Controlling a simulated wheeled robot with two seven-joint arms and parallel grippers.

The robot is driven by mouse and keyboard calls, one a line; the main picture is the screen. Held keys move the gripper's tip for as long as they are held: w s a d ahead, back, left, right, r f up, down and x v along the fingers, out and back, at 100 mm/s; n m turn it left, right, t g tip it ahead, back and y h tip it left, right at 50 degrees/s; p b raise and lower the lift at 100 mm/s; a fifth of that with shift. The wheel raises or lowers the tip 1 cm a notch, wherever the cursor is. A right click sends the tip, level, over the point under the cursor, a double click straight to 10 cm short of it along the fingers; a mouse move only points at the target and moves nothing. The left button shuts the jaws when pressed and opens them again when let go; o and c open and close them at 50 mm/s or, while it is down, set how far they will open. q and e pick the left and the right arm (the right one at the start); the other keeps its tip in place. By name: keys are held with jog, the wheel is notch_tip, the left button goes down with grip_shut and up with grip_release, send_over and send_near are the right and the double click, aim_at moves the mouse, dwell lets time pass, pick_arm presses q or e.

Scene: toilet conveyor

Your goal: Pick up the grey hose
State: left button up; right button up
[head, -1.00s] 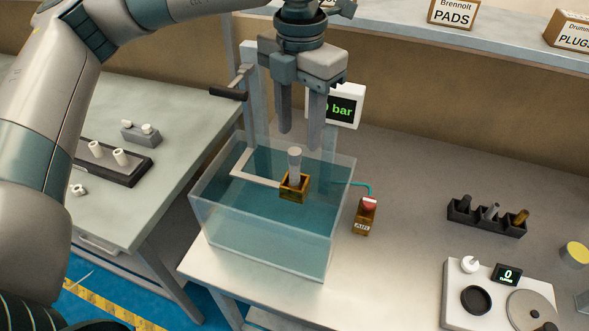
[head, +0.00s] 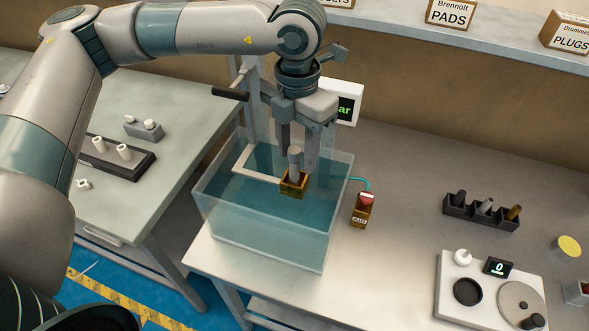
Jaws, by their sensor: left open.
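A grey upright piece, which looks like the grey hose (head: 295,164), stands in a small brass-coloured holder (head: 292,186) at the water tank (head: 262,235). My left gripper (head: 299,159) points straight down over the tank with its jaws open. Its fingers reach down to about the height of the grey piece, one on each side in the picture. I cannot tell whether either finger touches it. My right gripper is out of view.
A display (head: 345,100) stands behind the gripper, partly hidden by it. A crank handle (head: 230,94) sticks out left of the tank's post. A small red-topped box (head: 362,210) stands right of the tank. A black rack (head: 480,213) holds three short pieces farther right.

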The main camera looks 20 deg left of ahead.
aim_at(294, 164)
pick_arm(q)
jog(key=shift+a+f+p, duration=0.2)
jog(key=shift+f+p, duration=0.3)
jog(key=shift+f, duration=0.15)
jog(key=shift+a+f+p, duration=0.15)
jog(key=shift+f+p, duration=0.35)
jog(key=shift+f, duration=0.85)
jog(key=shift+c, duration=0.7)
grip_shut()
